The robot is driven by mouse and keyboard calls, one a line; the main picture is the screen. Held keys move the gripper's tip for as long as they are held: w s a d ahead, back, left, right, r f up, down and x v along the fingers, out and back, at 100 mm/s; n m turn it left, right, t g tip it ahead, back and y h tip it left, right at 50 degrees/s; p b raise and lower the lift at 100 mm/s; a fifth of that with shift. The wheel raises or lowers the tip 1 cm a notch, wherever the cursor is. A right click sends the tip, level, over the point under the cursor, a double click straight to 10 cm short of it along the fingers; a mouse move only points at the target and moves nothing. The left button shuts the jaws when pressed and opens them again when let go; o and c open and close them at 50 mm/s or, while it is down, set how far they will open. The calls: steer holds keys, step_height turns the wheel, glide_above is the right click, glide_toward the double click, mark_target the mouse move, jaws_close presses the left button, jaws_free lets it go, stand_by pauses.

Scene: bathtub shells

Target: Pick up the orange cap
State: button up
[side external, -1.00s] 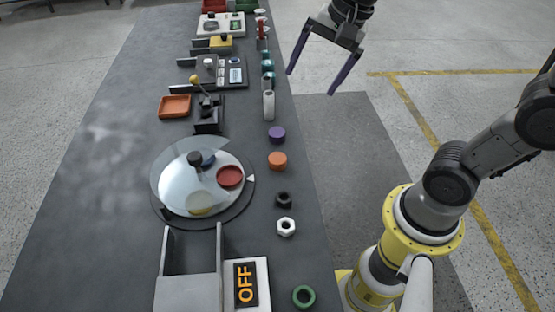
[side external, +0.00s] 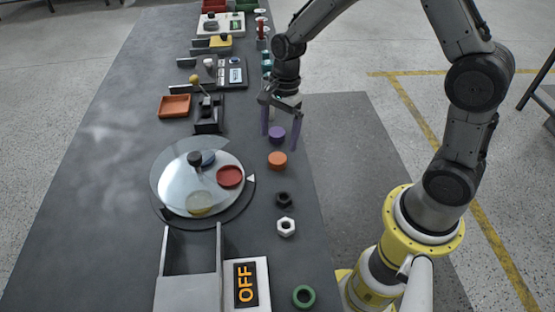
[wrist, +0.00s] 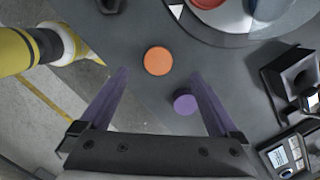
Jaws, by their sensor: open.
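The orange cap (side external: 277,159) lies flat on the dark table near its right edge in the side view. It also shows in the wrist view (wrist: 158,61), ahead of the fingertips and between their lines. My gripper (side external: 280,143) is open and empty, with purple fingers pointing down. In the side view the fingers stand on either side of the purple cap (side external: 277,134), just behind the orange cap. In the wrist view the purple cap (wrist: 185,102) is close to the right finger. I cannot tell whether they touch.
A black ring (side external: 283,199), a white nut (side external: 286,227) and a green ring (side external: 303,296) lie in front of the orange cap. A turntable with a clear cover (side external: 176,185) stands to its left. A black lever device (side external: 208,120) stands behind left. The table edge is close on the right.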

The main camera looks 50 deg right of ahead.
mark_target(277, 158)
steer(key=shift+s+a+f, duration=0.1)
steer(key=shift+a+f, duration=0.05)
steer(key=shift+f, duration=1.55)
steer(key=shift+a+f, duration=0.15)
steer(key=shift+f, duration=1.55)
steer(key=shift+c, duration=0.2)
steer(key=c, duration=1.4)
steer(key=shift+r, duration=0.1)
